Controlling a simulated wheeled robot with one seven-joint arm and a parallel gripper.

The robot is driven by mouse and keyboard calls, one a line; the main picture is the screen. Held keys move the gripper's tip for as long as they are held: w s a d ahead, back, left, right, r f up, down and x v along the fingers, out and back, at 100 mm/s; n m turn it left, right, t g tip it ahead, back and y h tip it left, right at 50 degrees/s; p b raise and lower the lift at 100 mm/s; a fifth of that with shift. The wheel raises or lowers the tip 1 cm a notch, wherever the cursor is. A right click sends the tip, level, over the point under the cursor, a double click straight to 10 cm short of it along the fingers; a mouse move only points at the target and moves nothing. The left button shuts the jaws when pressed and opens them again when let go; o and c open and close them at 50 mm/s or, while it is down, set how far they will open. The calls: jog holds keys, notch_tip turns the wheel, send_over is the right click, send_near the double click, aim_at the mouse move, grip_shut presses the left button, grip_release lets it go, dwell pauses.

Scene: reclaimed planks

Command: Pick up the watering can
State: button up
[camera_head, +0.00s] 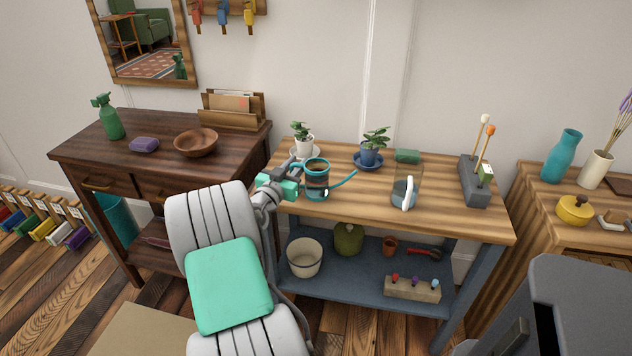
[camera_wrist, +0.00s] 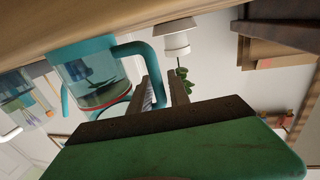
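The watering can (camera_head: 317,182) stands on the light wooden bench, a see-through body with teal bands and a thin teal spout reaching right. In the wrist view the watering can (camera_wrist: 88,76) is upside down at the left, with its teal handle curving toward my fingers. My gripper (camera_head: 297,172) is just left of the can, at the handle side. In the wrist view my gripper (camera_wrist: 164,84) has its two fingers apart, with a gap between them. The handle is close to the left finger and partly hidden by it; I cannot tell whether they touch.
A potted plant (camera_head: 304,143) stands close behind my gripper; another plant in a blue pot (camera_head: 369,156) is behind the spout. A clear jug with a white handle (camera_head: 407,190) is to the right. A grey holder (camera_head: 473,183) stands further right. The bench front is mostly clear.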

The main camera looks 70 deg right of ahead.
jog(key=shift+d, duration=0.25)
grip_shut()
dwell(1.3)
